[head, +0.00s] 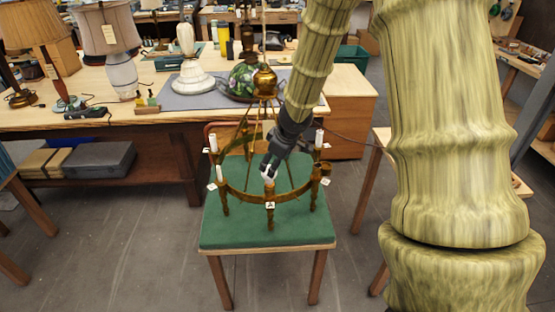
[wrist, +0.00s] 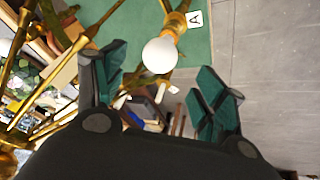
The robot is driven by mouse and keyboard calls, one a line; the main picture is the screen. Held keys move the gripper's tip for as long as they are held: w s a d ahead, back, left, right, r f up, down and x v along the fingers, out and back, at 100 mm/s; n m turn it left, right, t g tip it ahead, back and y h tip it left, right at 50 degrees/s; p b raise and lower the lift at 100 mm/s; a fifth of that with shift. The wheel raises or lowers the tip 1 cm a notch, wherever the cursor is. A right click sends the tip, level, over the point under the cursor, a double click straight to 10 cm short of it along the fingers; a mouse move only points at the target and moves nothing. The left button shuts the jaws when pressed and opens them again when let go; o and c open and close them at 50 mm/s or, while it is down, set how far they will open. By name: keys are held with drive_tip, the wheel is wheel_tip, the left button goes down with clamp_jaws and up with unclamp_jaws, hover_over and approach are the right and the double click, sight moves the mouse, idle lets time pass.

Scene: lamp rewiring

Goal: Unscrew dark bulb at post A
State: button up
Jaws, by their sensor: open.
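A brass ring chandelier (head: 243,197) stands on a green-topped table (head: 225,233). The label A (head: 270,205) hangs at its front post and shows in the wrist view (wrist: 195,19). A round white bulb (wrist: 160,55) sits on a brass post beside that label; it looks unlit. In the head view only a small white part of the bulb (head: 266,173) shows under my gripper (head: 270,163). In the wrist view my gripper (wrist: 161,80) is open, one green-padded finger on each side of the bulb's line, with gaps on both sides. I cannot tell the depth between fingertips and bulb.
White candle-like sleeves (head: 213,143) stand on other chandelier posts, with one on the right (head: 319,138). A brass central stem (head: 264,82) rises behind my gripper. A workbench (head: 150,118) with several lamps stands behind. The floor (head: 130,240) at front left is clear.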

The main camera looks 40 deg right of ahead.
drive_tip(key=b+x, duration=0.2)
drive_tip(key=x, duration=0.6)
drive_tip(key=shift+w+f, duration=0.1)
drive_tip(key=shift+f, duration=0.2)
drive_tip(key=shift+c, duration=0.3)
